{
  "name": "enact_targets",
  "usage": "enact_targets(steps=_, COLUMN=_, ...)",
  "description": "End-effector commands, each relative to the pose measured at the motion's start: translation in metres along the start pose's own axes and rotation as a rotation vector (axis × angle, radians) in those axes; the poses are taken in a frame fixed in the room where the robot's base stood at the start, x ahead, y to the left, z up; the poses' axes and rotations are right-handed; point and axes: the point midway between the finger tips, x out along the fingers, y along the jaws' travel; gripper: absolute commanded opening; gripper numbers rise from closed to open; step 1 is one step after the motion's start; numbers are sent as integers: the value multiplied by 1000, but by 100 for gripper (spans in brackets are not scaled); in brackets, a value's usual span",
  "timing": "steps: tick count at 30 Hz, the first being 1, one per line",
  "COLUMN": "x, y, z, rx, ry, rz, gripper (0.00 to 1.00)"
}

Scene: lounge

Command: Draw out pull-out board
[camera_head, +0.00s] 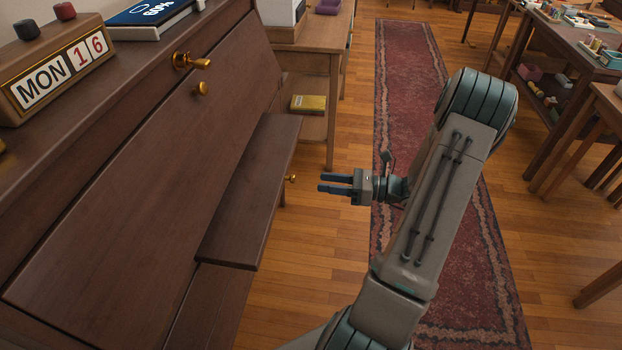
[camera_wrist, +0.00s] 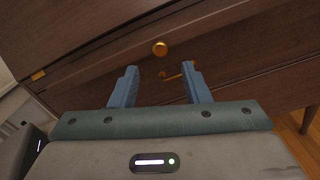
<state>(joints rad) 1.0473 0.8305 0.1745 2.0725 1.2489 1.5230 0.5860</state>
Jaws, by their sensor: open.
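The dark wooden cabinet (camera_head: 110,170) fills the left of the head view, with a sloping front. A flat dark board (camera_head: 252,190) juts out from its front toward the floor side; I take it to be the pull-out board. A small brass knob (camera_head: 291,178) shows just past the board's outer edge. My gripper (camera_head: 320,183) is open and empty, its blue fingers pointing left at that knob, a short gap away. In the wrist view, a round brass knob (camera_wrist: 159,48) and a brass bar handle (camera_wrist: 176,74) show ahead of my open fingers (camera_wrist: 160,70).
A side table (camera_head: 325,45) stands behind. Open floor and a red rug (camera_head: 410,60) lie right.

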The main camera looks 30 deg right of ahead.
Motion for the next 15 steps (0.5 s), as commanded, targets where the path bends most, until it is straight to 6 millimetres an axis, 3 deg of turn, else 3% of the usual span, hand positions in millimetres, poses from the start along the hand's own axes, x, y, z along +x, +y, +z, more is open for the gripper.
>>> enact_targets(steps=6, x=-47, y=0, z=0, rx=2, ry=-1, rz=-4, gripper=43)
enact_targets(steps=15, x=-72, y=0, z=0, rx=1, ry=1, rz=-2, gripper=43)
